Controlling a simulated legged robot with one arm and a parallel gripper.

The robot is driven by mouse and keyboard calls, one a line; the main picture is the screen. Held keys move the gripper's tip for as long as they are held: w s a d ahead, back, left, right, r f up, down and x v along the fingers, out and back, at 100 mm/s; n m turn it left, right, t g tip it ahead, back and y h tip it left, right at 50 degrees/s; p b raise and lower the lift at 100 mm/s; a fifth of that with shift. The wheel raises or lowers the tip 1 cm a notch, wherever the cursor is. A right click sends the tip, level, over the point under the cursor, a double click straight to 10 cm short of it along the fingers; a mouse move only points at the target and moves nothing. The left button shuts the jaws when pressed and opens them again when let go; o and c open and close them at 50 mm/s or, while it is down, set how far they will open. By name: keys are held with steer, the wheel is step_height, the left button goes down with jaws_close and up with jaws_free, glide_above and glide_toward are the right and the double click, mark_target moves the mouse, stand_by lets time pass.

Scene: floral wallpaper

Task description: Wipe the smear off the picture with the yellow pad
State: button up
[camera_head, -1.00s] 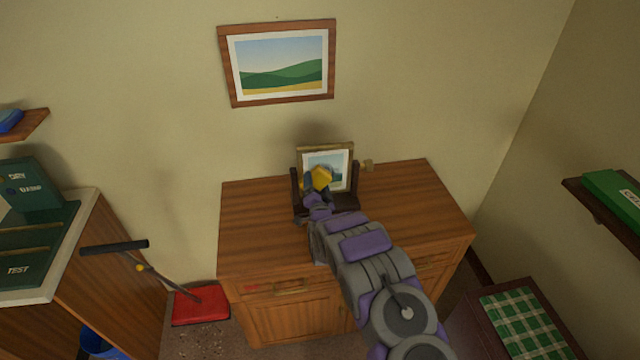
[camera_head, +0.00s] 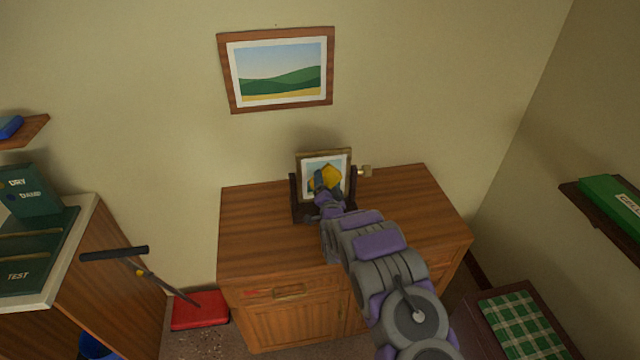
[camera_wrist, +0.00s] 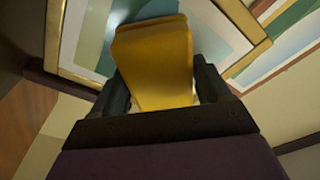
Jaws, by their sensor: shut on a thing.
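The small framed picture (camera_head: 309,167) stands in a dark holder (camera_head: 294,196) on the wooden cabinet, against the wall side. In the wrist view its gold frame and pale mount (camera_wrist: 86,35) show behind the pad. My gripper (camera_head: 323,186) is shut on the yellow pad (camera_head: 330,176), which is in front of the picture. The pad (camera_wrist: 153,60) sits between both dark fingers in the wrist view and covers the middle of the picture. I cannot tell whether the pad touches the surface. No smear can be made out; the pad and gripper hide part of the picture.
A small tan knob (camera_head: 366,170) sticks out right of the holder. The cabinet top (camera_head: 252,225) is clear on both sides. A larger landscape picture (camera_head: 277,69) hangs above.

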mark_target(348, 172)
steer(key=shift+w+d+p, duration=0.1)
steer(key=shift+w+d, duration=0.25)
steer(key=shift+d, duration=0.9)
steer(key=shift+w+d+p, duration=0.15)
steer(key=shift+w+d, duration=0.25)
steer(key=shift+d, duration=0.9)
steer(key=shift+w+d+p, duration=0.1)
steer(key=shift+w+d, duration=0.25)
steer(key=shift+d, duration=0.9)
steer(key=shift+s+a+p, duration=0.45)
steer(key=shift+s+a, duration=0.1)
steer(key=shift+a, duration=1.4)
steer(key=shift+s+a+p, duration=0.5)
steer(key=shift+s+a, duration=0.05)
steer(key=shift+a, duration=1.45)
steer(key=shift+s+a+p, duration=0.45)
steer(key=shift+s+a, duration=0.1)
steer(key=shift+a, duration=1.4)
steer(key=shift+d, duration=0.1)
steer(key=shift+s+d, duration=0.1)
steer(key=shift+s, duration=0.1)
steer(key=shift+d+r+p+v, duration=0.15)
steer(key=shift+p+v, duration=0.6)
steer(key=shift+v, duration=0.65)
steer(key=shift+d+r+p+v, duration=0.15)
steer(key=shift+p+v, duration=0.55)
steer(key=shift+v, duration=0.7)
steer(key=shift+p+v, duration=0.85)
steer(key=shift+v, duration=0.65)
